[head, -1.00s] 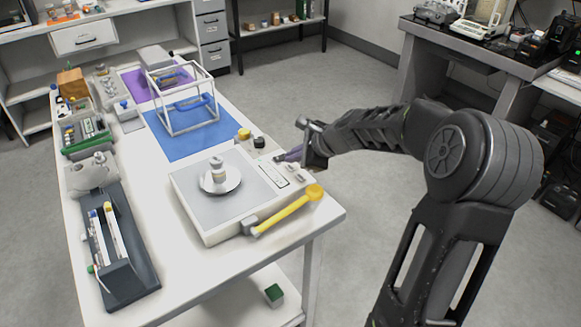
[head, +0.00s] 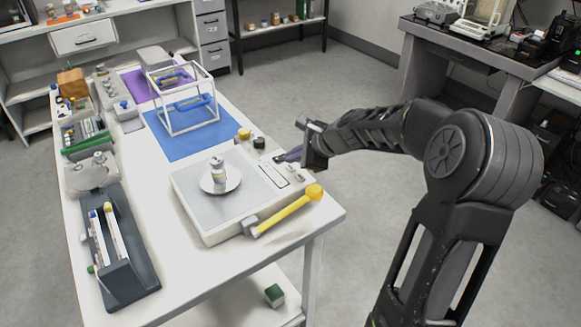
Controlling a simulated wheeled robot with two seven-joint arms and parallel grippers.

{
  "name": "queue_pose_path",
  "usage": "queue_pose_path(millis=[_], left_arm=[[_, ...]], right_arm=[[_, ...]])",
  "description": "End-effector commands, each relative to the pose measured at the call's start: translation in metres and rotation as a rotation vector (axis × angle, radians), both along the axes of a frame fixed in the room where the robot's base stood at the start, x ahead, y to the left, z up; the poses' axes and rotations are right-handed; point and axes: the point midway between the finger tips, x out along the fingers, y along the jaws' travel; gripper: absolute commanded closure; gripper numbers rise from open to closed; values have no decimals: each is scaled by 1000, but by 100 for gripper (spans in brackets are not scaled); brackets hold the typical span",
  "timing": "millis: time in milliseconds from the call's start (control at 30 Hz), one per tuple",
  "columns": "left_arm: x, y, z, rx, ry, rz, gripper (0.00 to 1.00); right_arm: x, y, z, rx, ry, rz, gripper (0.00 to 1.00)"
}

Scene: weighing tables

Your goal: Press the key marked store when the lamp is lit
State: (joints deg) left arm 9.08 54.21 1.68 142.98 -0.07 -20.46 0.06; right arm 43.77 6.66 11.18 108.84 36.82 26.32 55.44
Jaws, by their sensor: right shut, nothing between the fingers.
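A weighing scale (head: 210,218) stands on the white table, with a grey top and a control panel along its right side. A small metal jar (head: 217,172) stands upright on its round pan (head: 233,187). The panel (head: 275,174) carries a pale display strip and small keys; their markings are too small to read. I cannot make out for certain whether a lamp is lit. My right gripper (head: 280,158) is shut and empty, its tips at the far end of the panel. I cannot tell whether they touch a key. My left gripper is not in view.
A yellow-handled hammer (head: 290,210) lies along the scale's near right edge. A yellow knob (head: 244,134) and a dark one (head: 259,142) are just behind the panel. A white frame (head: 169,128) stands on a blue mat (head: 192,148). A dark rack (head: 122,265) is at left.

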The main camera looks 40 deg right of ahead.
Motion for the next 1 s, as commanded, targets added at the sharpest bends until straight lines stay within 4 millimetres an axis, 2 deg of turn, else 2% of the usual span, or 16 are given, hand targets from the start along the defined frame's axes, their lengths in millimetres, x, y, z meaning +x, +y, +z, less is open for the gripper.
queue_pose_path(millis=[1000], left_arm=[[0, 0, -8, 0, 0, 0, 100]], right_arm=[[0, 0, -9, 0, 0, 0, 100]])
